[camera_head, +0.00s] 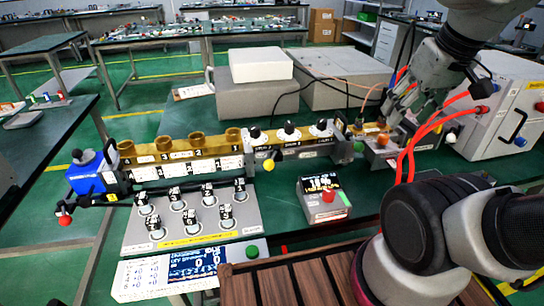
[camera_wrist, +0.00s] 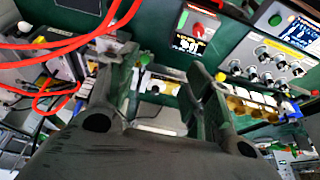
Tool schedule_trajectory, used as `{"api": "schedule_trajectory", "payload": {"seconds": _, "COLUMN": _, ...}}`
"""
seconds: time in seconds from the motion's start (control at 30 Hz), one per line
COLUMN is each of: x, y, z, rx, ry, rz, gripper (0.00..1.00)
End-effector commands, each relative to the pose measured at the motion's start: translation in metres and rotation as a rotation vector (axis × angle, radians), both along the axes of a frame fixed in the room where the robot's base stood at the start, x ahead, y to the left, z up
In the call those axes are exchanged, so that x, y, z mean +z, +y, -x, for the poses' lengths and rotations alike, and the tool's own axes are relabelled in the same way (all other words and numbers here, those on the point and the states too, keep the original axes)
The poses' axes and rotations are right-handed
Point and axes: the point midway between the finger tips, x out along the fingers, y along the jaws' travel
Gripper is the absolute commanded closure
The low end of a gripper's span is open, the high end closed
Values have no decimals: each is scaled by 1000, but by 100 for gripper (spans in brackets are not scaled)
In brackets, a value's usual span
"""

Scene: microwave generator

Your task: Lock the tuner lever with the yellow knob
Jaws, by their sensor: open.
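The tuner (camera_head: 290,148) is a waveguide section with several black-and-white knobs on top, in the middle of the bench line. A lever with a yellow knob (camera_head: 268,165) hangs on its front side, low and to the left. My gripper (camera_head: 396,104) is at the upper right in the head view, right of the tuner and apart from the yellow knob. In the wrist view my gripper (camera_wrist: 155,66) has its two dark fingers spread with nothing between them. The tuner shows only partly behind the fingers there, and I cannot clearly make out the lever.
Red hoses (camera_head: 408,150) loop close below my gripper. A white cabinet (camera_head: 500,110) stands at right. A panel of knobs (camera_head: 190,222) lies front left; a blue unit (camera_head: 88,172) ends the line.

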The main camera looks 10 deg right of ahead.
Motion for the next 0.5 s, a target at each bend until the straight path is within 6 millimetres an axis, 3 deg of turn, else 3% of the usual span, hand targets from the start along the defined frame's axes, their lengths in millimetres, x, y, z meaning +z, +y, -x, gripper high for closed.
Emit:
{"api": "schedule_trajectory", "payload": {"seconds": 0.33, "x": 0, "y": 1, "z": 0, "rx": 8, "ry": 0, "rz": 0, "gripper": 51}}
{"api": "schedule_trajectory", "payload": {"seconds": 0.5, "x": -18, "y": 25, "z": -13, "rx": 117, "ry": 90, "rz": 5, "gripper": 51}}
